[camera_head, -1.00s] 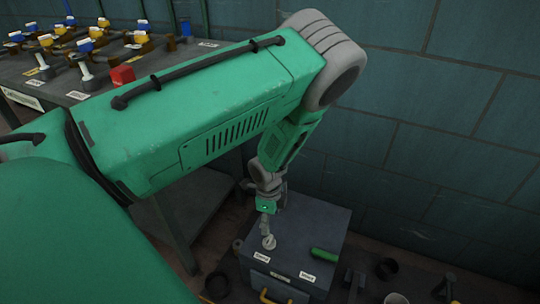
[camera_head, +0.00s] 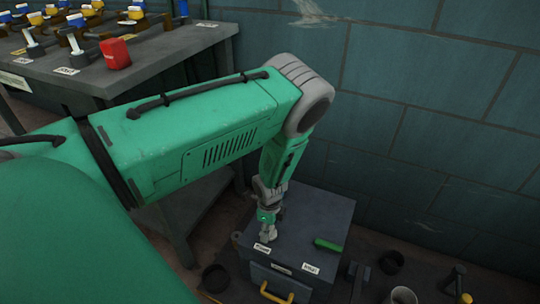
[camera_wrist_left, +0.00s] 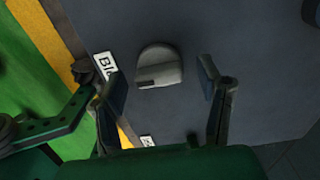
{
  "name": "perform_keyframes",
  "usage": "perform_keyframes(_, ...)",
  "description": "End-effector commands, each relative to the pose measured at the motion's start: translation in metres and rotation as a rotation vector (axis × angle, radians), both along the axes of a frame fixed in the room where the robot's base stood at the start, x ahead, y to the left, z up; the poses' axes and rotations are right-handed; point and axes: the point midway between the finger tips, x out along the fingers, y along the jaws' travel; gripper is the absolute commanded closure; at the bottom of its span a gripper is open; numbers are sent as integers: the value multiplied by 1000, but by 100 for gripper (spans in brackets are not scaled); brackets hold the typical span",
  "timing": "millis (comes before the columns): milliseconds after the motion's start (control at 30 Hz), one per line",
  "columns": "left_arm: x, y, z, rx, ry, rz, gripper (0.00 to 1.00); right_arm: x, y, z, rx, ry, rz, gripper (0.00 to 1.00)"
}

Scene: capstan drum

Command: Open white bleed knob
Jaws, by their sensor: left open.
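The pale bleed knob (camera_wrist_left: 158,68) is a rounded, notched piece on the dark grey top of a cabinet. In the wrist view it shows between the two spread fingers of my left gripper (camera_wrist_left: 161,82), with a gap on each side. In the head view my left gripper (camera_head: 267,222) points down at the knob (camera_head: 268,237), near the cabinet's left side; contact cannot be told there. A white label (camera_head: 262,249) lies in front of the knob, and it shows partly in the wrist view (camera_wrist_left: 105,66). My right gripper is not in view.
The cabinet (camera_head: 318,211) carries a green handle (camera_head: 328,245) and another label (camera_head: 311,268). A yellow handle (camera_head: 276,295) is on its front. Dark cups and other items lie right of it. A bench (camera_head: 172,62) with valves and a red block (camera_head: 115,53) stands at back left.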

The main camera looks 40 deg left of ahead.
Motion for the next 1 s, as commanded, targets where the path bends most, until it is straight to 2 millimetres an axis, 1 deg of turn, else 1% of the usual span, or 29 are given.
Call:
perform_keyframes(100,1,0,-4,1,-2,1,40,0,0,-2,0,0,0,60)
perform_keyframes(333,1,0,-3,1,-1,0,40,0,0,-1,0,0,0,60)
perform_keyframes(367,1,0,-3,1,-1,0,50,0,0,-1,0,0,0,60)
perform_keyframes(400,1,0,-3,1,-1,0,64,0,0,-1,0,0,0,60)
perform_keyframes(467,1,0,-3,0,-1,0,85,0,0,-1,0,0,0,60)
perform_keyframes(500,1,0,-3,0,-1,0,89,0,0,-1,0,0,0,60)
perform_keyframes(767,1,0,-3,2,-2,-16,89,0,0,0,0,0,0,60)
perform_keyframes(1000,0,1,-3,4,-1,-113,89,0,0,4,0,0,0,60)
